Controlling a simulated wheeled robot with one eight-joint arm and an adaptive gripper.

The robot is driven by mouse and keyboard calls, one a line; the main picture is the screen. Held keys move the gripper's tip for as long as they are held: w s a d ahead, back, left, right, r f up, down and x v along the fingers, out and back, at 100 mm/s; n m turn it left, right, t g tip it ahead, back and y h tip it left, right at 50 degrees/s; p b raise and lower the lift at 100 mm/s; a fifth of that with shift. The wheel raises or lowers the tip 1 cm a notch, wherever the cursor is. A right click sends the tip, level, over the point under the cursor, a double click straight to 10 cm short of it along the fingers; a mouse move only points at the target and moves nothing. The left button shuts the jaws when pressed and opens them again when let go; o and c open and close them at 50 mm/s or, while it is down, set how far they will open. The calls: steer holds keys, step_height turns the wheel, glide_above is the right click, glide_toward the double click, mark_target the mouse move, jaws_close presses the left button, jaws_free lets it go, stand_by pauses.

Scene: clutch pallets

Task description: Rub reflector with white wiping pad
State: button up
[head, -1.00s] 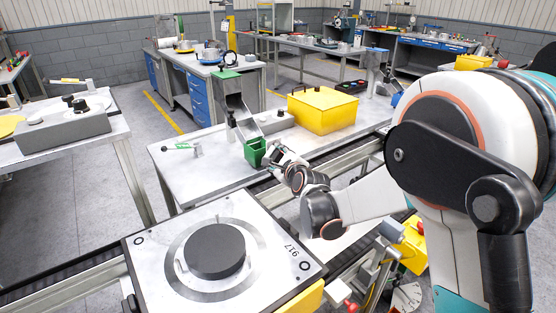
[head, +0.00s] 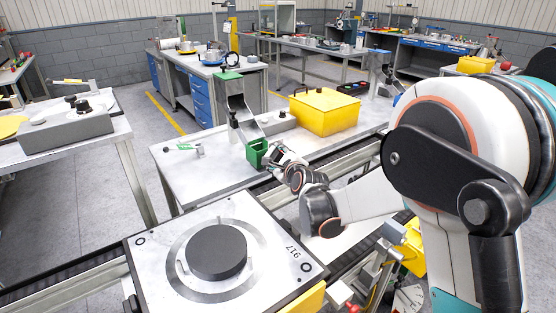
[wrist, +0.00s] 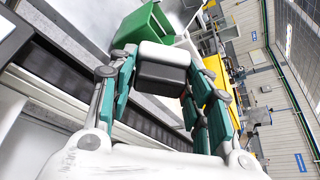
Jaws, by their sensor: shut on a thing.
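My gripper (wrist: 163,85) is shut on a small block with a white top and dark grey lower part, which looks like the white wiping pad (wrist: 163,66); it sits between the fingertips in the wrist view. In the head view my gripper (head: 284,158) is beside the green bin (head: 257,154) at the front edge of the middle table, and the pad is too small to make out. The green bin also shows just beyond the pad in the wrist view (wrist: 142,27). I cannot pick out the reflector with certainty in either view.
A yellow box (head: 324,112) stands behind on the table (head: 205,175). A pallet marked 917 (head: 150,262) with a dark disc (head: 217,251) sits on the conveyor in front. Yellow and metal fixtures stand below my arm.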

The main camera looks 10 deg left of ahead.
mark_target(283, 154)
steer(key=shift+w+a, duration=0.3)
steer(key=shift+a, duration=0.1)
steer(key=shift+w+d, duration=1.1)
steer(key=shift+d, duration=0.05)
steer(key=shift+s+a+b, duration=0.65)
steer(key=shift+s+a, duration=0.5)
steer(key=w+d, duration=0.4)
steer(key=w, duration=0.1)
steer(key=shift+d, duration=0.15)
stand_by(1.0)
steer(key=shift+r, duration=0.1)
steer(key=shift+s+a+b, duration=0.25)
steer(key=shift+s+a, duration=0.8)
steer(key=shift+s, duration=0.25)
steer(key=shift+s+a+b, duration=0.2)
steer(key=shift+s+a, duration=0.85)
steer(key=shift+s, duration=0.2)
